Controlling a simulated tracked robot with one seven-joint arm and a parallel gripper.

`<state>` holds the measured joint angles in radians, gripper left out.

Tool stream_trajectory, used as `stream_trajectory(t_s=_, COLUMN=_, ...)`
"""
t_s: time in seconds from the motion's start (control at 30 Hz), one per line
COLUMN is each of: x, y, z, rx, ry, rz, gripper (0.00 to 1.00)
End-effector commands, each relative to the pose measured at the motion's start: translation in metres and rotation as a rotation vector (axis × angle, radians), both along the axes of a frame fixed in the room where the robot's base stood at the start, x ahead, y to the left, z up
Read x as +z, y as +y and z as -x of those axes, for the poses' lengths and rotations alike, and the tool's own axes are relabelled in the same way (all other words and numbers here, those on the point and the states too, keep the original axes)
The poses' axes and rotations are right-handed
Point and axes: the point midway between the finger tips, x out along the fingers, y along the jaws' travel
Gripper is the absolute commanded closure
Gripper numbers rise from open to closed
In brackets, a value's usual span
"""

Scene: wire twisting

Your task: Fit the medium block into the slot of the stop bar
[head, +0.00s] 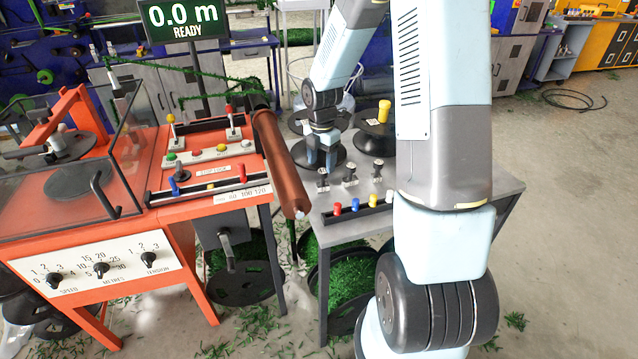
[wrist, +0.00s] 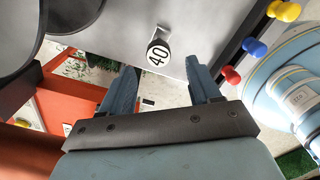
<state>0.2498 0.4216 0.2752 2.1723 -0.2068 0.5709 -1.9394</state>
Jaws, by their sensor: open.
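Three small black pieces with pale labels stand on the grey table: a left one (head: 322,178), a middle one (head: 349,172) and a right one (head: 378,165). I cannot tell which is the medium block. My gripper (head: 322,160) hangs over the table close to the left piece, open and empty. In the wrist view my gripper (wrist: 160,66) has its fingers apart, with a black piece marked 40 (wrist: 158,52) showing beyond the gap.
A black rack with red, blue, yellow and white knobs (head: 354,208) lines the grey table's front edge. A copper-coloured roller (head: 280,160) stands between bench and table. A yellow-topped black spool (head: 376,130) stands farther back. The glass-guarded machine (head: 70,180) is at left.

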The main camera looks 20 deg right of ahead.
Motion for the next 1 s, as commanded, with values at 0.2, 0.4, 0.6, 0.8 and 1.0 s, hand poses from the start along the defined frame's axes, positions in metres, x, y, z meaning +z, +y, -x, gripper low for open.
stream_trajectory(t_s=0.2, x=-0.026, y=-0.004, z=-0.003, rx=0.001, ry=0.004, rz=0.000, gripper=0.38)
stream_trajectory(t_s=0.4, x=-0.047, y=-0.004, z=-0.004, rx=0.002, ry=0.003, rz=0.001, gripper=0.38)
stream_trajectory(t_s=0.6, x=-0.050, y=-0.005, z=-0.004, rx=0.001, ry=0.000, rz=0.000, gripper=0.38)
stream_trajectory(t_s=0.8, x=-0.050, y=-0.004, z=-0.004, rx=0.001, ry=0.000, rz=0.000, gripper=0.46)
stream_trajectory(t_s=1.0, x=-0.050, y=-0.004, z=-0.004, rx=0.001, ry=0.001, rz=0.001, gripper=0.66)
